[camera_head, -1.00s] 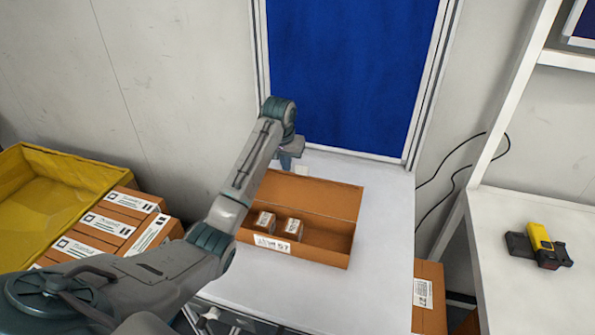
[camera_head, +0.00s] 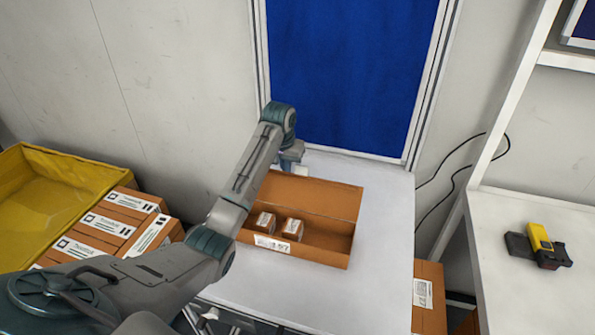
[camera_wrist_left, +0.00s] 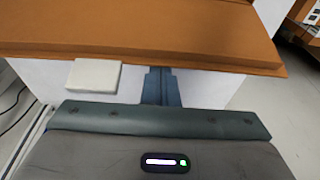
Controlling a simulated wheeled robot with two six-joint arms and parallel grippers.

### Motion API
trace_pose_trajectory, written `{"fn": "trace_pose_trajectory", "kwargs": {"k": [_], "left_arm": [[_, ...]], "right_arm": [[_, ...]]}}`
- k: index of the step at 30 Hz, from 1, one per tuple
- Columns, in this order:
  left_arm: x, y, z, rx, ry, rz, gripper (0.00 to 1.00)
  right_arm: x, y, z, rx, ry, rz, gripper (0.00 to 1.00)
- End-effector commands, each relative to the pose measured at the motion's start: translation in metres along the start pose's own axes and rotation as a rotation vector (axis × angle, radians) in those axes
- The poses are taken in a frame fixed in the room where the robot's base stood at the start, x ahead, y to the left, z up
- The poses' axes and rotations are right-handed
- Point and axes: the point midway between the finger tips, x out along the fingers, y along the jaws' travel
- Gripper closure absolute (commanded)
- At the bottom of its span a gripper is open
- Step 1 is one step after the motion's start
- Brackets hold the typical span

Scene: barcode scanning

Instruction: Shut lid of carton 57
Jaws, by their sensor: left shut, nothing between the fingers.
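Carton 57 (camera_head: 322,254) is an open brown box on the white table, with its number label on the front wall. Its lid (camera_head: 325,197) stands up at the back edge, leaning backward. Two small labelled boxes (camera_head: 292,229) sit inside, towards the left. My left gripper (camera_head: 291,168) is shut and empty behind the lid's left part, its tips partly hidden. In the left wrist view the blue closed fingers (camera_wrist_left: 161,87) reach to the lid's brown edge (camera_wrist_left: 150,50); I cannot tell whether they touch it. My right gripper is not in view.
A white block (camera_wrist_left: 95,75) lies beside the fingers in the left wrist view. More cartons (camera_head: 110,228) and a yellow bin (camera_head: 60,165) are at the left. A yellow-black scanner (camera_head: 540,246) lies on the right table. The table right of carton 57 is clear.

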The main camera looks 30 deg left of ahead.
Motion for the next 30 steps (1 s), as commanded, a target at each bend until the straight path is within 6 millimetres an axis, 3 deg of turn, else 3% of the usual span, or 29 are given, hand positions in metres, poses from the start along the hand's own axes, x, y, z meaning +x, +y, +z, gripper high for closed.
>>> {"fn": "trace_pose_trajectory", "kwargs": {"k": [9, 30], "left_arm": [[0.021, 0.000, 0.004, 0.000, 0.000, 0.000, 1.00], [0.013, -0.001, 0.048, 0.000, 0.000, -0.002, 1.00]], "right_arm": [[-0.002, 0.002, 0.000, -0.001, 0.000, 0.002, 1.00], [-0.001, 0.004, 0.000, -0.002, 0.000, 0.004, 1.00]]}}
